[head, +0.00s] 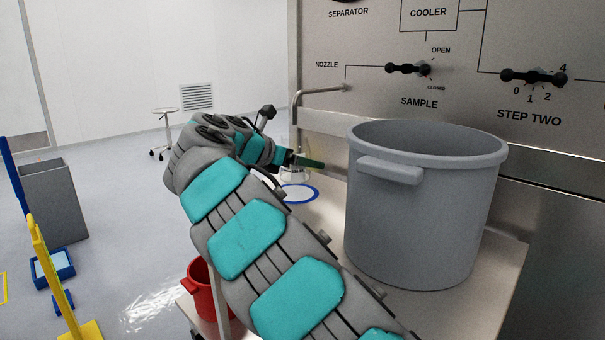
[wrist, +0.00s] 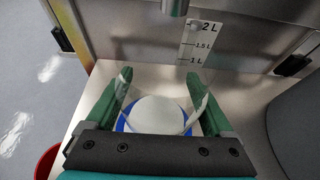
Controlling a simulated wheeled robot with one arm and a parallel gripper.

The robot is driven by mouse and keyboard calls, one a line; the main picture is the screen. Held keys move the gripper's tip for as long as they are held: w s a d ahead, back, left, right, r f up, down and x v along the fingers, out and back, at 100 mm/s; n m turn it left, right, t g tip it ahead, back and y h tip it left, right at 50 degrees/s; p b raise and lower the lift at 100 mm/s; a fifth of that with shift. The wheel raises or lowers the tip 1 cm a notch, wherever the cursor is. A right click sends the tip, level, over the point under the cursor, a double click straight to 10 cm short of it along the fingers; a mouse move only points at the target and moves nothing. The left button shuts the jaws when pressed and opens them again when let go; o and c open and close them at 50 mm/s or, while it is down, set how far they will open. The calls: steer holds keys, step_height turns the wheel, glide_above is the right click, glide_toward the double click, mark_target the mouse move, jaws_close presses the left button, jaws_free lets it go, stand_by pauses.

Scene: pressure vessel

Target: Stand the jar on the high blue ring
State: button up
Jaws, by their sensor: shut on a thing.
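The jar (head: 296,175) is clear and hard to make out. My gripper (head: 303,161) has green fingers shut on it, one on each side. In the wrist view my gripper (wrist: 152,103) shows with the see-through jar between its fingers. The blue ring (head: 316,196), with a white middle, lies on the steel bench below the jar. In the wrist view the blue ring (wrist: 122,125) shows under and through the jar. The jar looks upright; I cannot tell how much gap is between its base and the ring.
A large grey bucket (head: 425,215) stands on the bench to the right, close to the ring. A nozzle pipe (head: 320,91) sticks out from the panel above the bench; its end also shows in the wrist view (wrist: 175,7). A red bucket (head: 200,295) is at lower left.

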mark_target(283, 170)
steer(key=shift+f, duration=1.7)
steer(key=o, duration=1.2)
steer(key=shift+f, duration=0.15)
steer(key=shift+w+b, duration=0.1)
steer(key=shift+b, duration=0.25)
steer(key=v, duration=1.2)
steer(key=shift+p, duration=0.35)
